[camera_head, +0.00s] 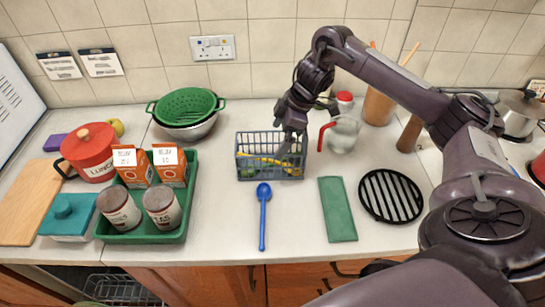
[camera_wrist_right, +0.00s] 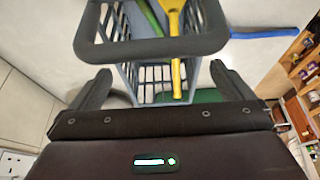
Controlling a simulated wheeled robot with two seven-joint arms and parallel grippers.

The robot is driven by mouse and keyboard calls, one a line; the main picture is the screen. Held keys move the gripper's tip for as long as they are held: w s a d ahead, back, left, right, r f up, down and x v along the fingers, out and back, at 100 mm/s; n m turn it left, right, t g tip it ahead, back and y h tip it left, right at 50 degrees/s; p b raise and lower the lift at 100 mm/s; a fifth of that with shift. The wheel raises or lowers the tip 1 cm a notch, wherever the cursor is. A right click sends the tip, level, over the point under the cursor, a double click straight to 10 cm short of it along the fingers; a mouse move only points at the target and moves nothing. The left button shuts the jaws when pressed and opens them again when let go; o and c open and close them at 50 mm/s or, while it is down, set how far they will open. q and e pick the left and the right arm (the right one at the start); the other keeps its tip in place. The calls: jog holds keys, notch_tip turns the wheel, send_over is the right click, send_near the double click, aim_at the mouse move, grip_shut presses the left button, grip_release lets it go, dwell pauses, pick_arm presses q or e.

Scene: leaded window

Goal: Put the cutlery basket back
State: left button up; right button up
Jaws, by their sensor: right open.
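The cutlery basket (camera_head: 269,171) is a grey lattice basket standing upright on the counter near the middle. Yellow and green utensils lie in it. My right gripper (camera_head: 291,140) comes down at its back right side and hides part of it. In the right wrist view, the basket (camera_wrist_right: 121,20) shows a thick dark grey bar just ahead of my right gripper (camera_wrist_right: 160,88). The two fingers are spread wide apart with nothing held between them. I cannot tell whether a finger touches the basket. My left gripper is in neither view.
A blue spoon (camera_head: 263,215) lies before the basket, and a green cloth (camera_head: 337,209) to its right. A measuring jug (camera_head: 343,133) stands close right. A green tray (camera_head: 113,236) holds jars and cartons. A wire rack (camera_head: 115,289) shows below the counter.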

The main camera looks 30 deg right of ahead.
aim_at(272, 143)
jog(key=p+x, duration=0.1)
jog(key=x, duration=0.2)
jog(key=shift+w+a+f+p, duration=0.25)
jog(key=shift+p, duration=0.05)
jog(key=shift+f, duration=0.35)
jog(key=shift+c, duration=0.3)
jog(key=c, duration=0.9)
jog(key=shift+o, duration=0.2)
jog(key=shift+w+r, duration=0.1)
jog(key=shift+r, duration=0.05)
